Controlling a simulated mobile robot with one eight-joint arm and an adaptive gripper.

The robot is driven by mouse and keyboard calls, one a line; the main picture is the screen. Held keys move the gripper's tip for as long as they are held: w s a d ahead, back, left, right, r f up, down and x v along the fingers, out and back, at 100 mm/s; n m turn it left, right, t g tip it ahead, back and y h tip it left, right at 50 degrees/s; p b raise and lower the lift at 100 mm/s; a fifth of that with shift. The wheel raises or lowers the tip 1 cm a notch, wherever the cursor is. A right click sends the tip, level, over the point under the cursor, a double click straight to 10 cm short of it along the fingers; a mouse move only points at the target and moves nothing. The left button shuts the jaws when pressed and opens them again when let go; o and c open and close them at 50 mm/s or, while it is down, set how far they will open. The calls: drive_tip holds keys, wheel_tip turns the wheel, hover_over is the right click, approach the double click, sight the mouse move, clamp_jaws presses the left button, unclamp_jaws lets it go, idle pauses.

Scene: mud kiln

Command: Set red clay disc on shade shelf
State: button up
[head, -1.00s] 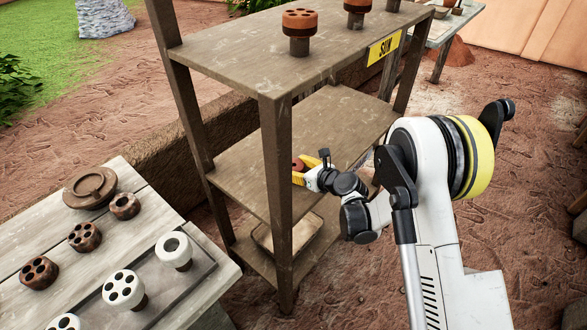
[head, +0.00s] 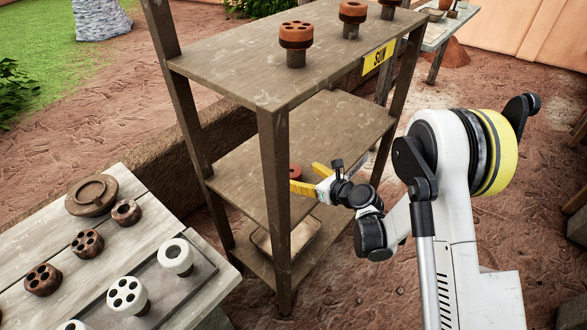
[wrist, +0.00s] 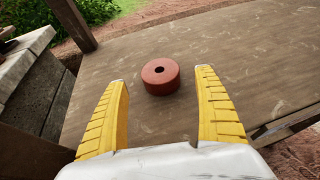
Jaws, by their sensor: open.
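The red clay disc (head: 295,172), a short round piece with a hole in its top, lies flat on the middle shelf (head: 345,125), under the top shelf. In the wrist view the disc (wrist: 160,76) rests on bare wooden board (wrist: 220,45). My gripper (head: 303,175) is at the shelf's right-hand side, its yellow fingers pointing inward. It also shows in the wrist view (wrist: 161,75), open, with a gap between each finger and the disc. The disc sits around the fingertips, and neither finger touches it. A shelf post hides part of the disc's left side in the head view.
The top shelf (head: 250,75) carries a yellow SUN sign (head: 379,57) and several orange pieces on stands. A front post (head: 275,190) stands left of my gripper. A lower board holds a pale tray (head: 290,240). A table (head: 75,225) with dark and white pieces is at left.

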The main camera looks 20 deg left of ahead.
drive_tip(key=b+v, duration=0.2)
drive_tip(key=v, duration=0.2)
drive_tip(key=shift+s+d, duration=0.2)
drive_tip(key=shift+d, duration=0.15)
drive_tip(key=shift+s+d+r+b, duration=0.3)
drive_tip(key=shift+d+b, duration=0.05)
drive_tip(key=s+d+r+n+h, duration=0.2)
drive_tip(key=s+d+r+n, duration=0.1)
drive_tip(key=d+r+n, duration=0.35)
drive_tip(key=s+d+r+n+h, duration=0.2)
drive_tip(key=d+r+n+h, duration=0.1)
drive_tip(key=d+r+n, duration=0.3)
drive_tip(key=s+d+r+n+h, duration=0.2)
drive_tip(key=s+d+n, duration=0.4)
drive_tip(key=s+d, duration=0.3)
drive_tip(key=s+d+r+n+h, duration=0.3)
drive_tip(key=s+d+n, duration=0.3)
drive_tip(key=s+d, duration=0.4)
drive_tip(key=shift+s+d+h, duration=0.15)
drive_tip(key=shift+d+h, duration=0.05)
drive_tip(key=shift+h, duration=0.4)
